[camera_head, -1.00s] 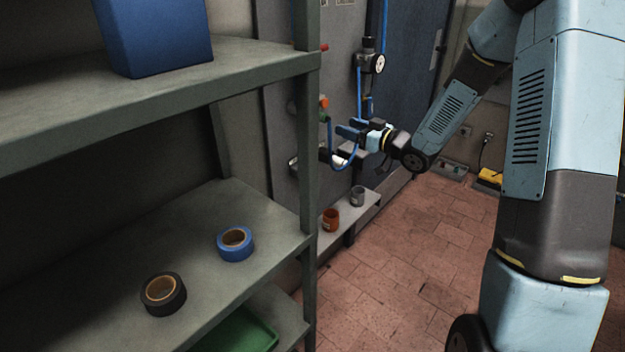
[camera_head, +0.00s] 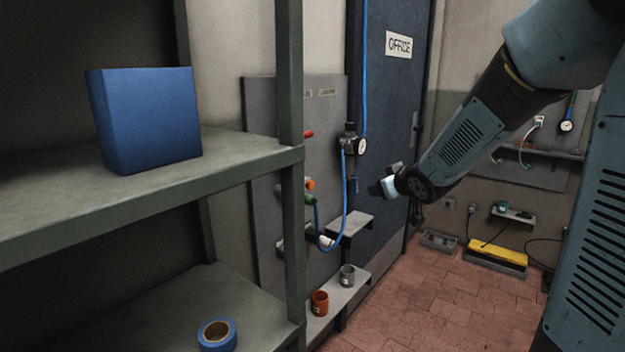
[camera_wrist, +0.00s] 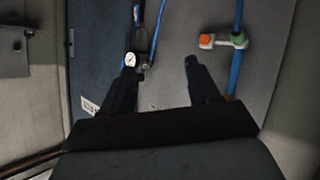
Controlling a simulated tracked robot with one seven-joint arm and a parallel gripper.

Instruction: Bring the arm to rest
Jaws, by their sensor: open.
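My gripper (camera_head: 384,186) is at the end of my blue-grey arm, in front of the dark blue office door and to the right of the press panel. In the wrist view its two dark fingers (camera_wrist: 160,75) stand wide apart with nothing between them. A pressure gauge (camera_head: 361,146) on a regulator hangs on the wall above and left of the gripper; it also shows by the left finger in the wrist view (camera_wrist: 129,59). A blue hose (camera_head: 344,205) loops down from the regulator to a green fitting. The gripper appears clear of these.
A grey shelf rack (camera_head: 240,168) fills the left, with a blue bin (camera_head: 146,119) and a blue tape roll (camera_head: 217,335). An orange cup (camera_head: 320,303) and a grey cup (camera_head: 347,276) stand on a low ledge. A yellow item (camera_head: 497,252) lies at the back wall. Tiled floor is open at right.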

